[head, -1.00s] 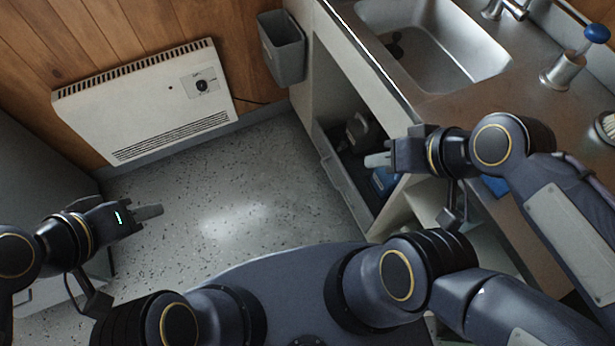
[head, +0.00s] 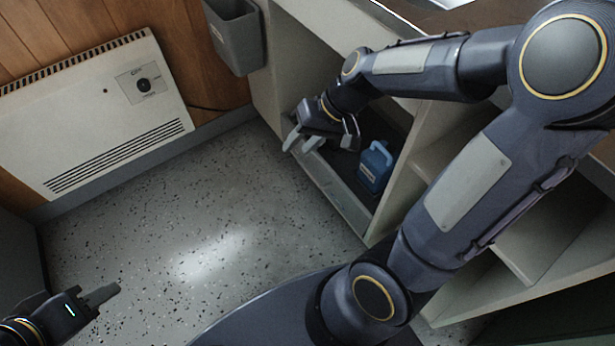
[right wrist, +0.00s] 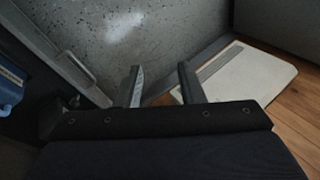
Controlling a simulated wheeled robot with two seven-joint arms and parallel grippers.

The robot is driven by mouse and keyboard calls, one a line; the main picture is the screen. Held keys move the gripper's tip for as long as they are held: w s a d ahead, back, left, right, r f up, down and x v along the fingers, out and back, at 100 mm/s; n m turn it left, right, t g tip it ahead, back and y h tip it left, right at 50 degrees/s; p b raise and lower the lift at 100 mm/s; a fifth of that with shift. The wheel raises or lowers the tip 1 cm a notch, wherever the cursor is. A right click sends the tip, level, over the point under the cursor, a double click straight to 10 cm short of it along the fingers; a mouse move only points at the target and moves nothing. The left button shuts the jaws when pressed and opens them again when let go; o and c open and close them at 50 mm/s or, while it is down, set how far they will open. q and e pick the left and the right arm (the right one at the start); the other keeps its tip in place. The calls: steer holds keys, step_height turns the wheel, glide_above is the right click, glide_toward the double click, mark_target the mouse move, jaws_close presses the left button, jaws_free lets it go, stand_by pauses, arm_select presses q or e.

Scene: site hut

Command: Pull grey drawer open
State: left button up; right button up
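The grey drawer (head: 343,205) is low in the cabinet in the head view, its front facing the floor space. I look down into it from above, and a blue jug (head: 375,167) stands inside. I cannot tell how far out it sits. My right gripper (head: 302,143) is over the far end of the drawer's front edge, fingers apart and empty. In the right wrist view, the drawer's rim (right wrist: 72,70) runs just left of the fingers (right wrist: 161,84); contact cannot be told.
A white heater (head: 95,110) is on the wood wall, and it also shows in the right wrist view (right wrist: 245,75). A grey bin (head: 236,38) hangs at the cabinet's far corner. Open shelves (head: 545,235) are at right. The speckled floor before the drawer is clear.

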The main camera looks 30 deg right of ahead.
steer(key=w+d+f+g+h, duration=0.1)
steer(key=w+d+f, duration=0.1)
steer(key=w+f, duration=0.35)
steer(key=w+d+f+g+h, duration=0.1)
steer(key=w+d+f+h, duration=0.15)
steer(key=f, duration=0.65)
steer(key=n+h, duration=0.4)
steer(key=h, duration=0.1)
glide_toward(310, 173)
steer(key=shift+g, duration=0.3)
steer(key=b+x, duration=0.1)
steer(key=x, duration=0.1)
steer(key=b+x, duration=0.1)
steer(key=x, duration=0.2)
steer(key=b+x, duration=0.1)
steer(key=x, duration=0.2)
steer(key=shift+w, duration=0.35)
jaws_close()
